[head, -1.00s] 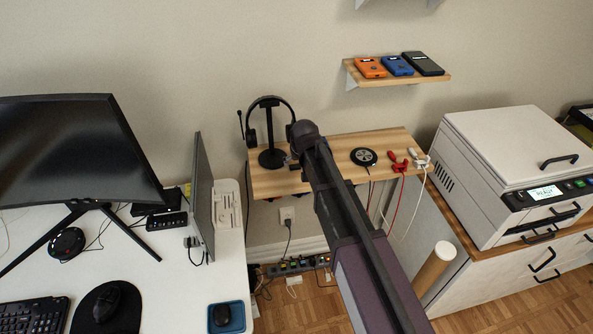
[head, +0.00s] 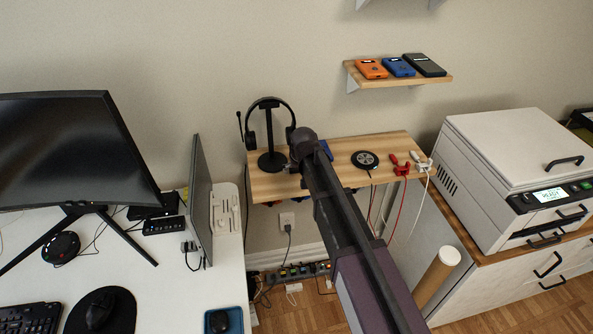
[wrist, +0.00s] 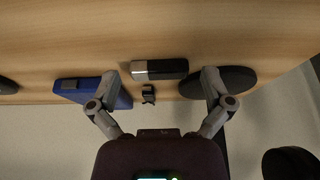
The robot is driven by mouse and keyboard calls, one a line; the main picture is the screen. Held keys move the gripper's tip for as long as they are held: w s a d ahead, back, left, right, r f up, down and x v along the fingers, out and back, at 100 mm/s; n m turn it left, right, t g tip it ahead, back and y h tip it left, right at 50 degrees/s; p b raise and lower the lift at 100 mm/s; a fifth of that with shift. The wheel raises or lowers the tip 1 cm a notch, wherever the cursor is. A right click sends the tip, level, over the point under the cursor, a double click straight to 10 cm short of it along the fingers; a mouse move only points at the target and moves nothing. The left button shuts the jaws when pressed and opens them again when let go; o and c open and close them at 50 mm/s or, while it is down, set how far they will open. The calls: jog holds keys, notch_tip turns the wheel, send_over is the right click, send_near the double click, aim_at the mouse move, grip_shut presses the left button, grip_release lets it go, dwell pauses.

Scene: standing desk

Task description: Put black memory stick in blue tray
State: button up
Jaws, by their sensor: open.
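The black memory stick (wrist: 168,69), with a silver end, lies on the wooden shelf in the wrist view. My gripper (wrist: 160,82) is open, with one finger on each side of the stick and nothing held. In the head view my arm's end is over the wooden shelf (head: 270,184), and my fingers and the stick are hidden there. The blue tray (head: 237,318) is on the white desk at the bottom of the head view, with a dark rounded object in it.
A blue object (wrist: 122,98) lies beside the left finger. A small dark piece (wrist: 148,94) is near the shelf edge. The headphone stand (head: 271,160) has its round base beside the right finger. A black disc (head: 365,159) and red and white cables share the shelf. A laptop-like panel (head: 200,195) stands on the desk.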

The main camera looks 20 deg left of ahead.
aim_at(298, 174)
jog(key=c, duration=0.6)
jog(key=shift+c, duration=0.2)
jog(key=shift+r, duration=0.15)
notch_tip(298, 174, up, 4)
jog(key=p, duration=0.4)
jog(key=shift+f, duration=0.2)
jog(key=s+d+r+p, duration=0.1)
jog(key=s+d, duration=0.7)
jog(key=s, duration=0.5)
jog(key=shift+s+d, duration=0.2)
jog(key=shift+s, duration=0.1)
